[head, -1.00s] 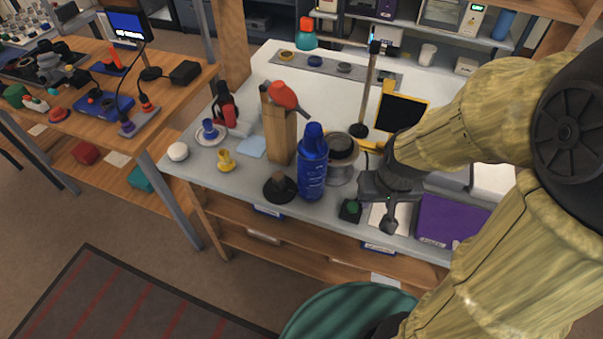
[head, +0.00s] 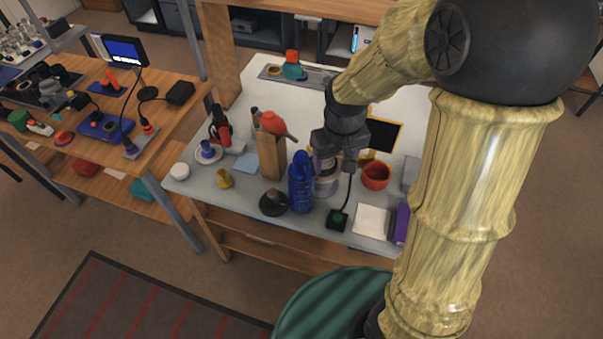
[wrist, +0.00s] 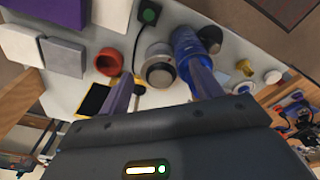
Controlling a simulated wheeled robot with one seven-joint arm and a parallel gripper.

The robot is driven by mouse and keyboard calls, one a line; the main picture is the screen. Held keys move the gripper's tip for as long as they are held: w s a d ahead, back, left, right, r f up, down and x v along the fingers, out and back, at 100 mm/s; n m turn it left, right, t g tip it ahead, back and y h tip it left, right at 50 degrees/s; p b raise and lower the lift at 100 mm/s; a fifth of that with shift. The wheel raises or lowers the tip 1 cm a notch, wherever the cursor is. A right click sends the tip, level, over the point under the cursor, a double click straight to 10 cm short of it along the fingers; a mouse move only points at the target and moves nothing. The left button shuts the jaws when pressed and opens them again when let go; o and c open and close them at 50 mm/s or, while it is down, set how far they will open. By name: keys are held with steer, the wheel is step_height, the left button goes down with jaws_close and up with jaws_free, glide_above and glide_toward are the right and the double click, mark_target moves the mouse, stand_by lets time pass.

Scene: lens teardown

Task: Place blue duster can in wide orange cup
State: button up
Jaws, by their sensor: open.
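The blue duster can (head: 301,185) stands upright near the front edge of the bench. It also shows in the wrist view (wrist: 184,42), partly behind one finger. The wide orange cup (head: 376,175) stands to its right on the bench, and in the wrist view (wrist: 109,62) its open mouth is visible. My gripper (head: 337,163) is open and empty, above the bench just right of and behind the can. In the wrist view its fingers (wrist: 161,75) are spread wide, with a silver round lens part (wrist: 158,66) showing between them.
A wooden block (head: 270,160) with a red-handled tool stands left of the can. A black round base (head: 273,204) sits in front of it. A black box with a green button (head: 337,220) lies in front of my gripper. A white pad (head: 371,221) lies front right.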

mark_target(301, 155)
steer(key=w+a+r+n+g+p, duration=0.1)
steer(key=w+a+r+p, duration=0.4)
steer(key=r+p, duration=0.5)
steer(key=shift+a+r+n, duration=0.4)
steer(key=shift+a+n, duration=0.4)
steer(key=shift+a, duration=0.45)
step_height(301, 155, down, 12)
steer(key=p, duration=0.4)
steer(key=shift+w+f, duration=0.1)
steer(key=shift+f+p, duration=0.5)
steer(key=shift+p, duration=0.15)
step_height(301, 155, down, 4)
steer(key=shift+r+p, duration=0.2)
steer(key=shift+p, duration=0.8)
steer(key=shift+f, duration=0.3)
